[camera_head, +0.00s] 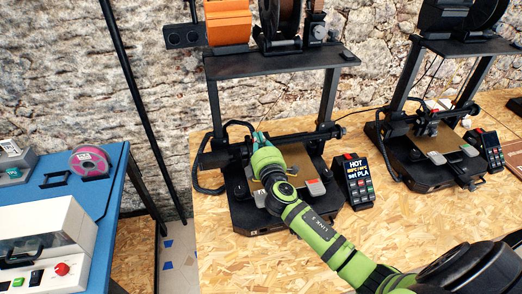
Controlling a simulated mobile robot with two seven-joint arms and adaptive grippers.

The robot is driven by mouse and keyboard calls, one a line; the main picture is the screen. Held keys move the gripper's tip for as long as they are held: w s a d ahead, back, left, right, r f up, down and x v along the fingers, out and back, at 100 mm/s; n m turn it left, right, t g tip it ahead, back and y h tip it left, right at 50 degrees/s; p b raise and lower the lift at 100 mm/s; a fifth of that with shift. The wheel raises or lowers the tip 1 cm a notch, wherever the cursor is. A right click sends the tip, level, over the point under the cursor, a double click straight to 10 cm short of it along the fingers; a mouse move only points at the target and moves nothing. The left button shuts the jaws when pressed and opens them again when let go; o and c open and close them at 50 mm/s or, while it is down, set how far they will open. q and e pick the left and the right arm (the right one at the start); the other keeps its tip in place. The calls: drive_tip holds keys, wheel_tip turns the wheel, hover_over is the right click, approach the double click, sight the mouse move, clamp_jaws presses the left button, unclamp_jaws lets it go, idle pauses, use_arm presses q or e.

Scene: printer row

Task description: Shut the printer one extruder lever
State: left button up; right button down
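My green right arm reaches in from the lower right across this printer's bed. My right gripper (259,140) is at the print head, left of centre on the crossbar. My own wrist covers most of the fingers and the head, so the extruder lever cannot be made out. A small teal part shows there, and I cannot tell whether it touches a finger. My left gripper is not in view.
A second black printer (398,128) with its own display (485,150) stands to the right. Spools and an orange box (228,22) sit on the first printer's top shelf. A blue table (112,190) with a white machine (45,245) is at the left. The bench front (235,265) is clear.

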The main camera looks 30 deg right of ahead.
drive_tip(key=shift+w+r, duration=0.15)
drive_tip(key=shift+w, duration=0.15)
drive_tip(key=shift+d, duration=0.1)
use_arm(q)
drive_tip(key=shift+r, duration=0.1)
use_arm(e)
drive_tip(key=shift+r, duration=0.1)
idle(1.2)
